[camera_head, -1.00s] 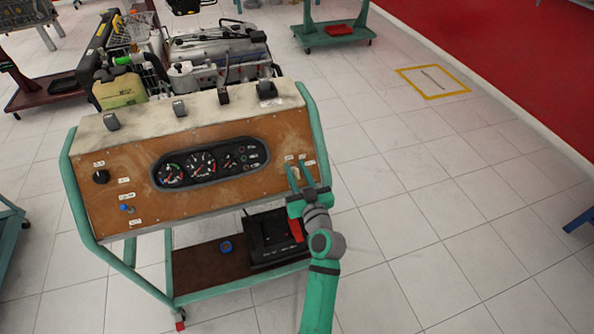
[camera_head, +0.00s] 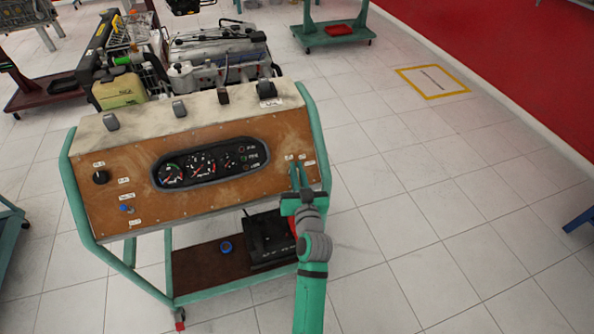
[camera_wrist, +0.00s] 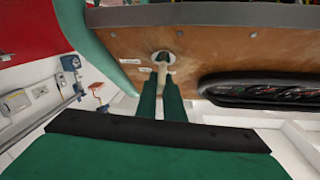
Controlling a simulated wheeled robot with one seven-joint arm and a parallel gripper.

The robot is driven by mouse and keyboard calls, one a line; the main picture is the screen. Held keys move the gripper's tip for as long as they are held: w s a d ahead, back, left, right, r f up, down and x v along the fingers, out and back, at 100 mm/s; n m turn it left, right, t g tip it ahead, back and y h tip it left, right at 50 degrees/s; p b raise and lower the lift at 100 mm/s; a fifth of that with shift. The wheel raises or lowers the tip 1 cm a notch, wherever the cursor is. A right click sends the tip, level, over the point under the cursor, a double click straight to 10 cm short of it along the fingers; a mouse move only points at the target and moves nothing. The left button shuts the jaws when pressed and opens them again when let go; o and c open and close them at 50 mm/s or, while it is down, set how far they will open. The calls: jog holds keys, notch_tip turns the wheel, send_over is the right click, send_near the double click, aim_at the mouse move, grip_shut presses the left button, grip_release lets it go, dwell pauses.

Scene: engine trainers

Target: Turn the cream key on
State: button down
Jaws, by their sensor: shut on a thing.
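The cream key (camera_wrist: 163,74) sits in a round grey lock (camera_wrist: 163,57) on the brown panel (camera_wrist: 210,48) in the wrist view. My gripper (camera_wrist: 161,84) is shut on the key, its two green fingers close together on either side of it. In the head view my gripper (camera_head: 299,176) reaches up to the right end of the panel (camera_head: 130,165). The fingers cover the key there. I cannot tell the key's exact turn angle.
A dark gauge cluster (camera_head: 210,164) is in the middle of the panel. A black knob (camera_head: 100,177) and a blue switch (camera_head: 124,208) are at its left. The green frame (camera_head: 316,130) runs close to my gripper. Open tiled floor lies right.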

jog(key=shift+d+f+m+g+h, duration=0.1)
jog(key=shift+m+g+h, duration=0.1)
jog(key=shift+m+h, duration=1.25)
jog(key=shift+d+m+g+h, duration=0.1)
jog(key=shift+m+g+h, duration=0.1)
jog(key=shift+m+h, duration=1.2)
jog(key=shift+m+y, duration=0.35)
jog(key=shift+m, duration=0.4)
jog(key=c, duration=1.9)
grip_release()
jog(key=shift+o, duration=0.2)
jog(key=s+a+r, duration=0.1)
jog(key=s, duration=0.9)
jog(key=shift+s+a+r, duration=0.15)
jog(key=shift+s+a, duration=0.1)
jog(key=shift+s, duration=0.1)
